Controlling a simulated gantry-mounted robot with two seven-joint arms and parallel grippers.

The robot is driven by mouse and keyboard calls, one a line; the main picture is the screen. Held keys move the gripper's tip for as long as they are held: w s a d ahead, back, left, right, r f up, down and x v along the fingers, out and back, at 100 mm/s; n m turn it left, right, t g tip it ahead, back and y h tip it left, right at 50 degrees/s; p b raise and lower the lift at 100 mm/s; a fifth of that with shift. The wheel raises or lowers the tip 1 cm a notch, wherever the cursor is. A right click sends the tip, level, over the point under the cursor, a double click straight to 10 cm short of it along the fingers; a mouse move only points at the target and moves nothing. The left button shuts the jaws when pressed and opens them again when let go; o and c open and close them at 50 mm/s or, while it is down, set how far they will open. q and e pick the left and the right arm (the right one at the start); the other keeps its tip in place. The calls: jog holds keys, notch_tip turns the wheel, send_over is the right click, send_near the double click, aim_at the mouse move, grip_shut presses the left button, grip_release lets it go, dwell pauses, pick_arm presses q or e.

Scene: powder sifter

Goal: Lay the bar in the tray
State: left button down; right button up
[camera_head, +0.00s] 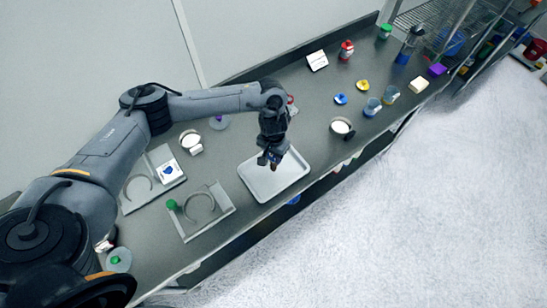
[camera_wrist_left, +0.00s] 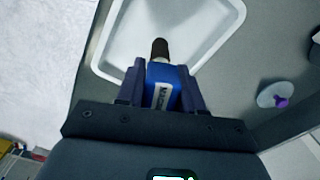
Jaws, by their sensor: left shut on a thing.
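The white tray (camera_head: 292,178) lies on the grey bench near its front edge. It also shows in the left wrist view (camera_wrist_left: 213,28), and its floor looks bare there. My left gripper (camera_head: 271,159) points down over the tray in the head view. In the left wrist view my left gripper (camera_wrist_left: 161,72) is shut on the bar (camera_wrist_left: 160,48), which has a blue, labelled body and a dark rounded tip. The tip reaches out past the fingers over the tray; I cannot tell whether it touches the tray. My right gripper is not in view.
Left of the tray stand a fixture with a green knob (camera_head: 171,204) and another fixture (camera_head: 130,197). A bowl of white powder (camera_head: 342,126) stands to the right, with cups and lids beyond. A purple-knobbed lid (camera_head: 217,123) lies behind. The bench's front edge runs close to the tray.

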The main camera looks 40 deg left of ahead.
pick_arm(q)
jog(key=shift+f, duration=1)
jog(key=shift+f, duration=0.1)
jog(key=c, duration=0.7)
grip_release()
